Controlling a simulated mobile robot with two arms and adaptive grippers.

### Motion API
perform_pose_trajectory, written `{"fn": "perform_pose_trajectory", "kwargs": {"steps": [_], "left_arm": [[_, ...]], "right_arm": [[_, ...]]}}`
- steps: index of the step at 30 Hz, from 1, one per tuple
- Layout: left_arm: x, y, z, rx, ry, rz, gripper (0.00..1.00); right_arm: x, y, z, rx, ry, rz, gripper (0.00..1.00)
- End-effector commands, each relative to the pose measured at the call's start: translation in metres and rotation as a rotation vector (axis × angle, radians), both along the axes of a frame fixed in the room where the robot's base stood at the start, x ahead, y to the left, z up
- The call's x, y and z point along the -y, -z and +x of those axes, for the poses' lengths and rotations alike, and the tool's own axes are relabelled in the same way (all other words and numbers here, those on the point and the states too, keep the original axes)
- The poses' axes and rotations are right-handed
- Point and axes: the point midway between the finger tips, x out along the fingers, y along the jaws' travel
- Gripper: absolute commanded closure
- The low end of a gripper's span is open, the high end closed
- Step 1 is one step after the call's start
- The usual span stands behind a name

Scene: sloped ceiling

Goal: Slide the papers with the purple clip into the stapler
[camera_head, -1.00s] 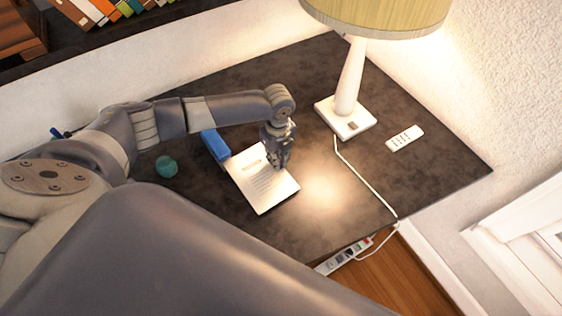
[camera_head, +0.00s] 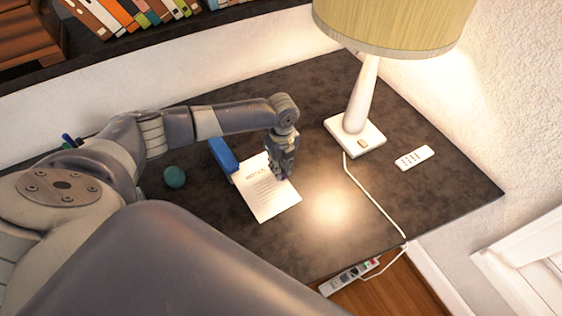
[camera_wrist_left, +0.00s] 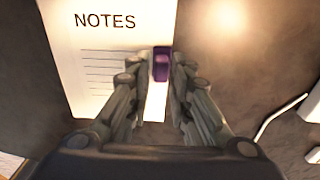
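The papers (camera_head: 266,199) are a white sheet or stack headed NOTES, lying on the dark tabletop; they also show in the left wrist view (camera_wrist_left: 92,62). The purple clip (camera_wrist_left: 162,64) sits at the papers' edge. My left gripper (camera_head: 282,178) reaches down at that edge. In the left wrist view its fingers (camera_wrist_left: 163,72) close in on both sides of the clip and appear to hold it. The blue stapler (camera_head: 223,155) stands at the papers' upper left corner; whether the papers are inside it cannot be told. My right gripper is not in view.
A lamp (camera_head: 362,95) with a white base stands at the back right, its cord (camera_head: 372,201) running to the front edge. A white remote (camera_head: 415,158) lies farther right. A small teal object (camera_head: 175,177) is left of the stapler.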

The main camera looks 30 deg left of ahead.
Motion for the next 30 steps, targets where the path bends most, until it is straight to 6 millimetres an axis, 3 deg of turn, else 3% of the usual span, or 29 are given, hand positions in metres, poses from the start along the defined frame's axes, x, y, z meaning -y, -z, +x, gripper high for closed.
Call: {"fn": "perform_pose_trajectory", "kwargs": {"steps": [14,30], "left_arm": [[0.000,-0.007,0.001,0.001,0.000,0.000,0.64],[0.000,-0.107,0.002,0.003,0.000,0.001,0.64]], "right_arm": [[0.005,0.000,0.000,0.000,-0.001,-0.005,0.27],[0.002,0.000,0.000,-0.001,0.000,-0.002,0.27]]}}
